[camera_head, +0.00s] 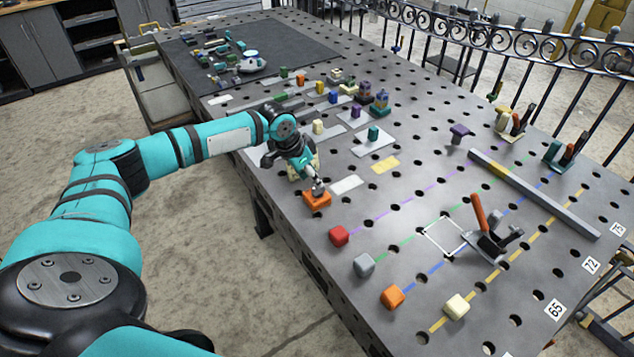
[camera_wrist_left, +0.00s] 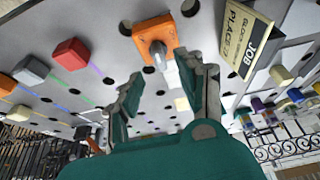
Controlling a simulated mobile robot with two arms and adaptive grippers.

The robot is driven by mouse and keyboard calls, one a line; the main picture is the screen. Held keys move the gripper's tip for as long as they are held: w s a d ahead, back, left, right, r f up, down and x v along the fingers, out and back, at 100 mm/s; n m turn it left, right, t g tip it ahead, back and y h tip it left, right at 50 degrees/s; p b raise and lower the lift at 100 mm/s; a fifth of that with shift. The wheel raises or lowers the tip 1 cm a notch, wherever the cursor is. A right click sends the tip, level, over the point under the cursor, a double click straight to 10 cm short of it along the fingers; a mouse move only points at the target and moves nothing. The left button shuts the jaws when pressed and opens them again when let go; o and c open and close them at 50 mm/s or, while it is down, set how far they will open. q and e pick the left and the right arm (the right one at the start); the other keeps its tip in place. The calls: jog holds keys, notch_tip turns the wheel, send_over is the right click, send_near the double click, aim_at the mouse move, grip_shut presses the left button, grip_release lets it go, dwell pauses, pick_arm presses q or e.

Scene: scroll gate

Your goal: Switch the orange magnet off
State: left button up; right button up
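The orange magnet (camera_head: 317,202) is an orange block with a grey knob on top, near the table's left edge. In the left wrist view the orange magnet (camera_wrist_left: 141,31) lies just beyond my fingertips, its grey knob (camera_wrist_left: 158,51) facing me. My left gripper (camera_head: 317,188) is right over the magnet, pointing down. In the wrist view the left gripper's fingers (camera_wrist_left: 158,67) are apart, one on either side below the knob, with nothing held between them. I cannot tell whether a finger touches the knob. My right gripper is not in view.
A job card (camera_wrist_left: 246,40) stands close beside the magnet. Red (camera_head: 339,236), grey (camera_head: 364,265), orange (camera_head: 392,297) and cream (camera_head: 457,307) blocks sit at coloured lines. A toggle clamp (camera_head: 487,240) and a long grey bar (camera_head: 535,193) are farther right.

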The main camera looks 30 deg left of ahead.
aim_at(318, 190)
pick_arm(q)
jog(key=x, duration=0.5)
jog(key=shift+w+f, duration=0.1)
grip_shut()
